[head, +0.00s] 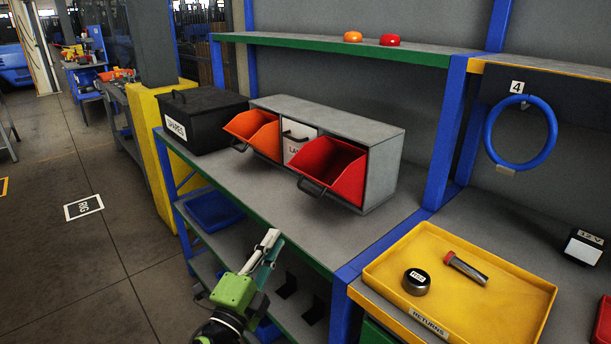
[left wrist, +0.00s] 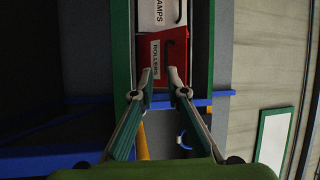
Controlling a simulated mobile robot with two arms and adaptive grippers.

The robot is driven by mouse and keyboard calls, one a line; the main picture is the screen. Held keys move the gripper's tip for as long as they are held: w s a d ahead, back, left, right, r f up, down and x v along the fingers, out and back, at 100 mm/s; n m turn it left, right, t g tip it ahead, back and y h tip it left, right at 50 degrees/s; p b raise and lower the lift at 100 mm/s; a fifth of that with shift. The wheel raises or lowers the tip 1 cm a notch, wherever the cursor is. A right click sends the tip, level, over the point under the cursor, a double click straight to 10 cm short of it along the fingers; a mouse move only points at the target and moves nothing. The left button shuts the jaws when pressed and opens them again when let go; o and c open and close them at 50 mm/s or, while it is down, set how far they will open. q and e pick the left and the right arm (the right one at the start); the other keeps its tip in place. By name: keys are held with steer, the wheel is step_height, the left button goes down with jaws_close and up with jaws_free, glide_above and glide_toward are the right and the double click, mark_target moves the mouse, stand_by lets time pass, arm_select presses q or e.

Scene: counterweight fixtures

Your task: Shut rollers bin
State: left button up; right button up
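The red bin (head: 331,169) sits in the right bay of a grey bin cabinet (head: 384,146) on the shelf. It is tilted out, its open top and dark handle towards me. In the left wrist view the red bin (left wrist: 176,50) carries a ROLLERS label and lies just beyond my fingertips. My left gripper (head: 268,243) is below and left of the bin, at the shelf's front edge, apart from it. Its fingers (left wrist: 161,78) are spread with nothing between them. My right gripper is not in view.
An orange bin (head: 256,130) is also tilted out; a white bin (head: 296,146) sits between them. A black lidded box (head: 205,118) stands left. A yellow returns tray (head: 484,318) is at right. The shelf in front of the cabinet (head: 290,218) is clear.

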arm_select(q)
steer(key=shift+m+h, duration=0.7)
steer(key=shift+m, duration=0.1)
steer(key=x, duration=1)
steer(key=d+r+p+x, duration=0.1)
steer(key=x, duration=0.3)
steer(key=shift+d+r, duration=0.15)
steer(key=shift+d, duration=0.05)
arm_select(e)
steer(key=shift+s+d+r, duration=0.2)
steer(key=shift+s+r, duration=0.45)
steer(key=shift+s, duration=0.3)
arm_select(q)
jaws_close()
